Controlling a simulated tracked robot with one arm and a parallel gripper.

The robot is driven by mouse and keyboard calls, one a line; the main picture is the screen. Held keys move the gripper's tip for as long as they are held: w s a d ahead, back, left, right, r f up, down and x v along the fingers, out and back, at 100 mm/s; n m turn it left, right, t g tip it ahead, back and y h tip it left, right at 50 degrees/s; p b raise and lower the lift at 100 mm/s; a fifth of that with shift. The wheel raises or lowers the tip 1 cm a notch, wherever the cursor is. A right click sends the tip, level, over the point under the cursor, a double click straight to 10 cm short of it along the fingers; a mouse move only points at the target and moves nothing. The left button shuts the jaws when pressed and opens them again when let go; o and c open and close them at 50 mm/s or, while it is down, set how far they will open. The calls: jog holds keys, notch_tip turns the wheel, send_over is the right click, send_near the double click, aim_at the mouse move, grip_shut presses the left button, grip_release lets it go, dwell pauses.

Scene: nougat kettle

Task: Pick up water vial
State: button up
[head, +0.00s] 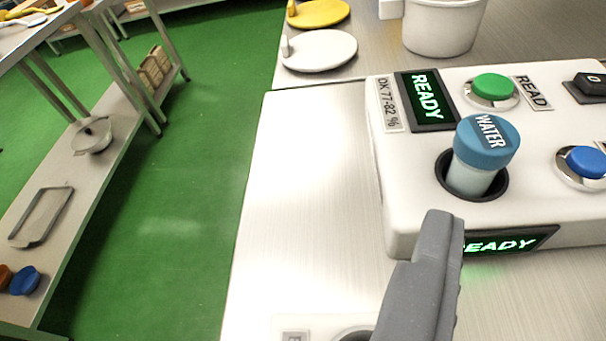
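The water vial (480,155) is a clear, pale vial with a blue cap labelled "WATER". It stands upright in a black-rimmed round socket (446,180) in a white instrument (392,205), with its cap and upper body above the rim. Its lower end is hidden in the socket. My gripper (440,235) shows as a grey finger rising from the bottom edge, its tip just below and left of the vial in the picture. It looks apart from the vial. A second finger cannot be made out, so its opening is unclear.
The instrument has a "READY" screen (425,98), a green button (493,87), a blue button (586,162) and a front display (505,243). A white pot (443,25) and white disc (319,51) stand behind. The steel bench (300,190) is clear at left, beside green floor.

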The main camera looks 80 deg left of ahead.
aim_at(492, 158)
jog(key=x, duration=0.5)
jog(key=s+x, duration=0.1)
jog(key=x, duration=0.2)
jog(key=shift+w+a+f, duration=0.3)
jog(key=shift+a+f, duration=0.05)
jog(key=shift+a, duration=0.2)
jog(key=x, duration=0.4)
jog(key=shift+s+a+f, duration=0.1)
jog(key=shift+a+f, duration=0.2)
jog(key=shift+w+a+f, duration=0.1)
jog(key=shift+w+a, duration=0.15)
jog(key=c, duration=1.1)
